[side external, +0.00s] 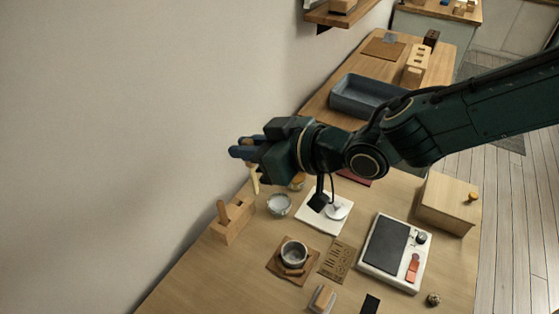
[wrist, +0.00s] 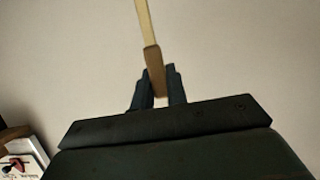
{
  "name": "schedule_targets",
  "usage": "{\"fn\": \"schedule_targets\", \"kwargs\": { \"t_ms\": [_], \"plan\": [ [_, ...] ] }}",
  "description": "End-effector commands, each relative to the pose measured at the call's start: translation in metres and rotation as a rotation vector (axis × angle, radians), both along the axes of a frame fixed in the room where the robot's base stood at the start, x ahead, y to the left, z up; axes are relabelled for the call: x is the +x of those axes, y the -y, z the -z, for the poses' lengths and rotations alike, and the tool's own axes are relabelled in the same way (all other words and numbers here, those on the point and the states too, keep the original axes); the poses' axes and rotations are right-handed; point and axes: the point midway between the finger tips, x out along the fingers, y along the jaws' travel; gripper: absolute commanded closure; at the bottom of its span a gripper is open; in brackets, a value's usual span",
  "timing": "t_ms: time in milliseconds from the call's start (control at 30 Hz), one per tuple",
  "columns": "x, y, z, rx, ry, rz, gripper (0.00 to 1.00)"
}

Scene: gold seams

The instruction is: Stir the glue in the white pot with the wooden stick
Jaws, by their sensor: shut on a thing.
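My gripper (side external: 243,148) is at the left of the side view, raised above the back of the table near the wall. It is shut on the wooden stick (side external: 255,181), whose pale end hangs below the fingers. In the wrist view the stick (wrist: 144,22) has a brown grip part between my two dark fingers (wrist: 158,82). A small whitish round pot (side external: 279,204) stands on the table below and right of the stick, apart from it. I cannot tell whether it holds the glue. A white round dish (side external: 340,212) also sits on a white tile.
A wooden block holder (side external: 232,224) stands left of the pot, an amber-topped jar (side external: 297,182) behind it. A grey bowl (side external: 294,252) sits on a brown mat in front. A dark-padded white tray (side external: 388,248) and wooden box (side external: 448,203) lie right. The wall is close behind.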

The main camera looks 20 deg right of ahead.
Motion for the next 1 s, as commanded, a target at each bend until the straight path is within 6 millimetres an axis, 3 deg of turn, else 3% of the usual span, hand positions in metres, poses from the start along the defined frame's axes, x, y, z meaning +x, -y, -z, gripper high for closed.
{"fn": "schedule_targets", "kwargs": {
  "t_ms": [200,400,1000],
  "plan": [
    [-0.04,0.023,0.031,-0.045,-0.041,-0.003,1.0],
    [-0.064,0.039,0.047,-0.073,-0.063,-0.005,1.0],
    [-0.071,0.045,0.057,-0.084,-0.07,-0.005,1.0]
  ]
}}
